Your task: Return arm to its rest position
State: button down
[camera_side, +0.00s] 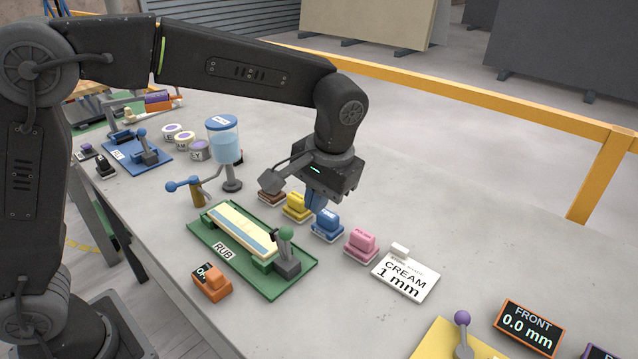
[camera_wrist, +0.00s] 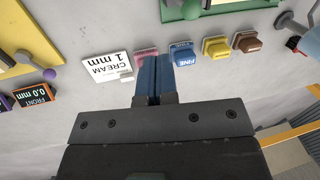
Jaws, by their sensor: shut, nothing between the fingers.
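My gripper (camera_side: 316,200) hangs from my bent arm over the row of coloured blocks on the stone slab. In the wrist view its two blue fingers (camera_wrist: 155,75) are together with nothing between them. In the side view the fingertips are just behind the blue block (camera_side: 326,224) and partly lost against it. In the wrist view the fingers lie between the pink block (camera_wrist: 146,55) and the blue block marked FINE (camera_wrist: 184,54). I cannot tell whether the fingers touch either block.
A yellow block (camera_side: 296,207), a brown block (camera_side: 270,193) and a CREAM 1 mm card (camera_side: 406,281) share the row. A green RUB fixture (camera_side: 292,287) and water dispenser (camera_side: 223,140) stand nearby. The slab (camera_side: 480,230) is bare at the right rear.

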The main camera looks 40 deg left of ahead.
jog(key=s+a+r+t+h, duration=0.2)
jog(key=s+a+r+t, duration=0.1)
jog(key=s+a+r, duration=0.6)
jog(key=s+a+f+t, duration=0.1)
jog(key=s+f, duration=0.1)
jog(key=s, duration=0.3)
jog(key=s+a+f+m+t, duration=0.1)
jog(key=s+f+t, duration=0.1)
jog(key=s+f, duration=0.1)
jog(key=shift+s+a, duration=0.25)
jog(key=shift+s, duration=0.65)
